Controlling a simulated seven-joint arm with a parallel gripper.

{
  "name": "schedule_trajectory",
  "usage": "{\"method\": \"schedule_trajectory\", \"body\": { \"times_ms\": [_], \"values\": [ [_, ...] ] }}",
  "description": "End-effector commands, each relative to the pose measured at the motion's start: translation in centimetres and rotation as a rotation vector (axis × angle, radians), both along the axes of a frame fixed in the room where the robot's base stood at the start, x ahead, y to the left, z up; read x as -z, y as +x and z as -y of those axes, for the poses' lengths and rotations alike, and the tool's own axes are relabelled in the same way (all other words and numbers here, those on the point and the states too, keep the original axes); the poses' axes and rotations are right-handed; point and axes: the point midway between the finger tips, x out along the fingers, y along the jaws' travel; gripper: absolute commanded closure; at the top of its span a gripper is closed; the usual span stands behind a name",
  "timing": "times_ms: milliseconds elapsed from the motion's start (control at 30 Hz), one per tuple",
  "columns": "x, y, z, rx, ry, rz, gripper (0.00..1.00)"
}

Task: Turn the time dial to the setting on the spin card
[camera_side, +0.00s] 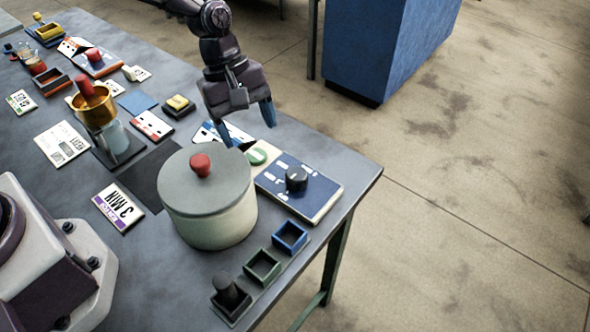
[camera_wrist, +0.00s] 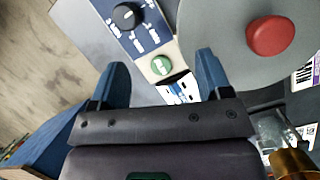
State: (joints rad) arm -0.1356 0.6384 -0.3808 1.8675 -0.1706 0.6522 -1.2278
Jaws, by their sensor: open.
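The time dial is a black knob (camera_side: 297,178) on a blue control panel (camera_side: 317,202) near the table's right edge. It also shows in the wrist view (camera_wrist: 126,16), with a white pointer mark; its exact setting is too small to read. The spin card (camera_side: 118,207) lies flat left of the pot and reads "3 MIN". My gripper (camera_side: 247,131) is open and empty above the panel's far end, apart from the dial. In the wrist view, its blue fingertips (camera_wrist: 161,68) flank a green button (camera_wrist: 162,65), with the dial beyond them.
A cream pot (camera_side: 217,225) with a grey lid and red knob stands close beside the panel. Several small bins (camera_side: 263,266) line the near edge, one holding a dark peg (camera_side: 229,291). A brass funnel vessel (camera_side: 92,105) and cards stand farther left.

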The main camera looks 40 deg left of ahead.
Motion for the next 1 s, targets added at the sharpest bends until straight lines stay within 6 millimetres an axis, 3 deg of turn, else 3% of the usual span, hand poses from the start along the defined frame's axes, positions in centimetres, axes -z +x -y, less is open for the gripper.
{"method": "schedule_trajectory", "body": {
  "times_ms": [67, 200, 467, 1000],
  "values": [
    [0.5, 1.4, 1.1, -0.168, -0.035, -0.034, 0.29],
    [-0.4, 3.4, 1.7, -0.408, -0.065, -0.053, 0.29],
    [0.1, 3.6, 1.9, -0.562, -0.071, -0.1, 0.29],
    [9.3, 4.2, 5.7, -0.557, -0.071, -0.102, 0.29]
  ]
}}
